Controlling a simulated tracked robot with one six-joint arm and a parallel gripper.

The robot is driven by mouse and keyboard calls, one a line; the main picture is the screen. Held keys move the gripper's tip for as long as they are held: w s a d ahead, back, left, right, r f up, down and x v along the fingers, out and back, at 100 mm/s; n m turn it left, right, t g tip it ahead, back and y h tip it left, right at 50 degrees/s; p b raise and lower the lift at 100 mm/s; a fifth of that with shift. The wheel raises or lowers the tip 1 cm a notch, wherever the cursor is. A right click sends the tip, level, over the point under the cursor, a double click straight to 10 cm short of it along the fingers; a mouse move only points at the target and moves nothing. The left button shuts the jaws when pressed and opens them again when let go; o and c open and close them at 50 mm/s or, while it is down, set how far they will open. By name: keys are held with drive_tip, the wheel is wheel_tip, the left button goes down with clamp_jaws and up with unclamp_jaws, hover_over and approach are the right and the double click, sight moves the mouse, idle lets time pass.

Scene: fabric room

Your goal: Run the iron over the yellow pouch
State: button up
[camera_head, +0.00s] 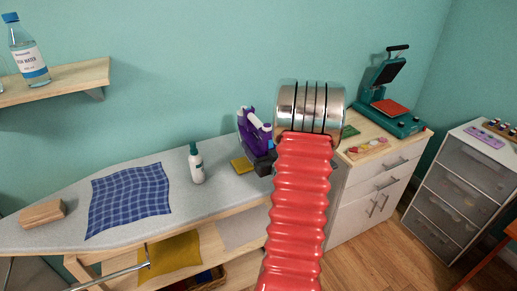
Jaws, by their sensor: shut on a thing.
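The purple and white iron (252,130) is at the right part of the grey ironing board, tilted up, just left of my arm's metal wrist. A small yellow pouch (241,165) lies flat on the board just below and left of the iron. My gripper (265,158) shows only as a dark part at the iron's lower right and is shut on the iron. My red arm and metal wrist hide most of the gripper and the iron's right side. I cannot tell whether the iron touches the board.
A white bottle (196,163) stands left of the pouch. A blue checked cloth (129,198) and a wooden block (42,213) lie farther left on the ironing board (185,213). A heat press (390,105) stands on the cabinet at right. A yellow cloth (172,257) lies on the shelf below.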

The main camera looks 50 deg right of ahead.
sight(259, 136)
drive_tip(key=shift+w+r, duration=0.1)
drive_tip(key=shift+r, duration=1.65)
drive_tip(key=shift+d, duration=0.1)
